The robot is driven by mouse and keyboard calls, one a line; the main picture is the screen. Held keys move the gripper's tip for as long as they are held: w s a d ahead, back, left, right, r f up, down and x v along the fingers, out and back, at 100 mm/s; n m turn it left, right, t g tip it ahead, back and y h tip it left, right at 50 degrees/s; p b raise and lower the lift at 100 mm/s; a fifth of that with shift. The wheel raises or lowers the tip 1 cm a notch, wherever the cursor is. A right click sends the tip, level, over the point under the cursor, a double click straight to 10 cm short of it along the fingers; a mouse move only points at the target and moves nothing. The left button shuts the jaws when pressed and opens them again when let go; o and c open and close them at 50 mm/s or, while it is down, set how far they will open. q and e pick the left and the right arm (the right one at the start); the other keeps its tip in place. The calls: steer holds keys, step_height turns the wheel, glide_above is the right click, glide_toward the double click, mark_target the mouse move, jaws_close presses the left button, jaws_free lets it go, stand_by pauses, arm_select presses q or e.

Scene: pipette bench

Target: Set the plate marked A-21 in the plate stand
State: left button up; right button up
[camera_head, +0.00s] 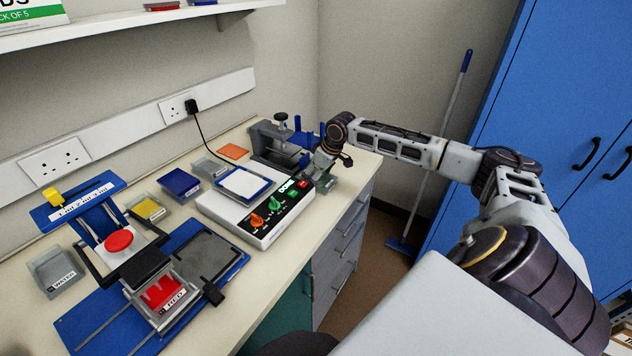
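My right gripper (322,172) is at the right end of the bench, beside a grey clamp-like device (268,139). A small grey-green piece (326,184) shows at its fingers; I cannot tell whether it is held or part of the gripper. Blue upright posts (298,125) stand behind the gripper and may belong to the plate stand, which is mostly hidden. No A-21 mark is readable. A white-topped plate (244,182) lies in a blue frame on the white control box (262,222), left of the gripper. My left gripper is not in view.
A blue tray (180,183), a grey tray (209,166), a yellow-filled tray (148,209) and an orange pad (234,151) lie along the wall. A blue press (119,240), a RED tub (165,297) and a WATER tub (55,272) occupy the left bench.

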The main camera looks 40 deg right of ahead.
steer(key=shift+w+f, duration=0.1)
steer(key=shift+f, duration=0.05)
stand_by(0.3)
steer(key=c, duration=0.6)
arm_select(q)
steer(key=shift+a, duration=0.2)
arm_select(e)
steer(key=shift+c, duration=1.2)
step_height(320, 180, up, 9)
steer(key=shift+f, duration=0.15)
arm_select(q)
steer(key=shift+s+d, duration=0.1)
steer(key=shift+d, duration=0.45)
arm_select(e)
steer(key=shift+r, duration=0.7)
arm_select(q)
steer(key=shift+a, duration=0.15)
